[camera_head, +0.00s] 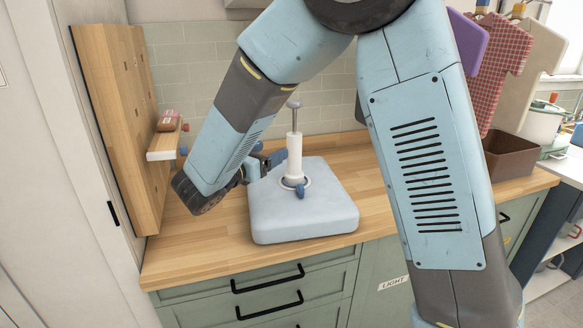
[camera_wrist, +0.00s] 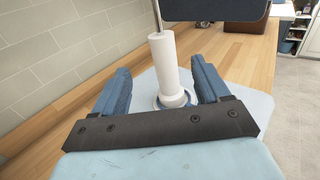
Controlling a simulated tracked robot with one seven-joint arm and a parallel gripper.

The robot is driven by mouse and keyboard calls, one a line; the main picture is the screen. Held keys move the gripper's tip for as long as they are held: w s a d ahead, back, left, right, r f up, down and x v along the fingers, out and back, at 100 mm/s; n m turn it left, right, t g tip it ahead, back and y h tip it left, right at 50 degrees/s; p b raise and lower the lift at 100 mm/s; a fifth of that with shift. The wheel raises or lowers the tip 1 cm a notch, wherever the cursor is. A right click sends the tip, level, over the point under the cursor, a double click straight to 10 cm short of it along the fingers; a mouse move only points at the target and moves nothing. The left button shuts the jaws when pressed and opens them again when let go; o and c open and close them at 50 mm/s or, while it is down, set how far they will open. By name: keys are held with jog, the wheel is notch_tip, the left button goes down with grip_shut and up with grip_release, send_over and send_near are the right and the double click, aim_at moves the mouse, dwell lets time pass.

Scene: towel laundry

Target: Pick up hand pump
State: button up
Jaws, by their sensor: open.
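The hand pump is a white upright cylinder (camera_head: 294,158) with a thin metal rod and a grey knob on top. It stands on a pale blue-grey cushion-like block (camera_head: 305,215) on the wooden counter. In the wrist view the pump's white body (camera_wrist: 163,65) rises between my two blue fingers, nearer the right one, with gaps at both sides. My gripper (camera_wrist: 160,68) is open and low over the block, with nothing held. In the head view my gripper (camera_head: 284,172) reaches the pump from the left and is partly hidden by it.
A wooden pegboard (camera_head: 110,110) with a small shelf (camera_head: 163,146) holding a reddish-brown item stands at the left. A brown bin (camera_head: 510,155) sits at the counter's right end, below hanging clothes (camera_head: 497,65). A tiled wall (camera_head: 185,60) closes the back. The counter's front left is bare.

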aim_at(298, 135)
jog(key=x, duration=0.8)
jog(key=shift+w+d, duration=0.15)
jog(key=shift+w, duration=0.05)
jog(key=shift+x, duration=2.65)
jog(key=shift+s+d, duration=0.1)
jog(key=shift+s, duration=0.05)
grip_shut()
jog(key=shift+r, duration=0.1)
